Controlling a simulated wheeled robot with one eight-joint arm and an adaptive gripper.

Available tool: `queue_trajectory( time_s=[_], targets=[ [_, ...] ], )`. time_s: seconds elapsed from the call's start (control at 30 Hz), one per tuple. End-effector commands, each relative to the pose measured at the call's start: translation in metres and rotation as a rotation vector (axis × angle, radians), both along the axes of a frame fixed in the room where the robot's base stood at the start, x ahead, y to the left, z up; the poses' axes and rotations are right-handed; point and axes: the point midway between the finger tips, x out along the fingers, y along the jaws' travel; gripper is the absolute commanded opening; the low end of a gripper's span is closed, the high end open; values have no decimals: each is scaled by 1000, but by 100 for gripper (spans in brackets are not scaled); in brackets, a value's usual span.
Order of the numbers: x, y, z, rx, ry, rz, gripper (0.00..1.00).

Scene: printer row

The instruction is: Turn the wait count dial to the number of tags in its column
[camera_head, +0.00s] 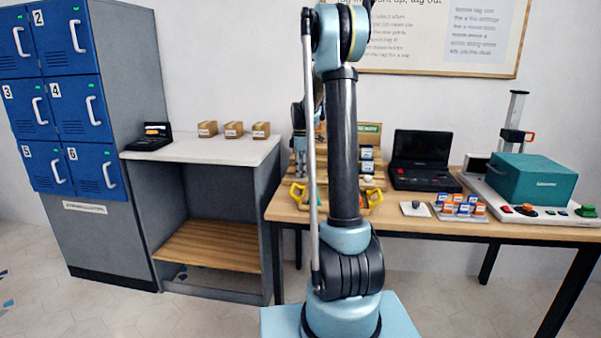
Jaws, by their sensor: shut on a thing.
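A wooden board (378,142) stands on the table behind my upright arm, with a green label (368,128) at its top right. Several small dark and white tags (366,153) hang in its right column. A small pale round piece below them is too small to identify. My arm covers the middle of the board, and the wait count dial and its column cannot be made out. Part of my far arm shows left of the upright link, in front of the board's left side.
Yellow handles (376,199) stick out at the board's foot. To the right are a black open case (421,174), a small rack of orange and blue pieces (460,208) and a teal machine (533,179). Left are a grey cabinet (207,148) with small boxes and blue lockers (24,100).

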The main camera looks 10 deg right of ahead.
Motion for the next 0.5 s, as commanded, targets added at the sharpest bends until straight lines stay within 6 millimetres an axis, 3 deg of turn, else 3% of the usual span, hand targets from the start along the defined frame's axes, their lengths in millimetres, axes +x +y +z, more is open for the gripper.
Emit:
queue_trajectory(
  time_s=[0.27,0.5],
  targets=[
    [2,-1,0,-1,-4,-35,1],
    [3,-1,1,-1,-5,-168,1]
  ],
)
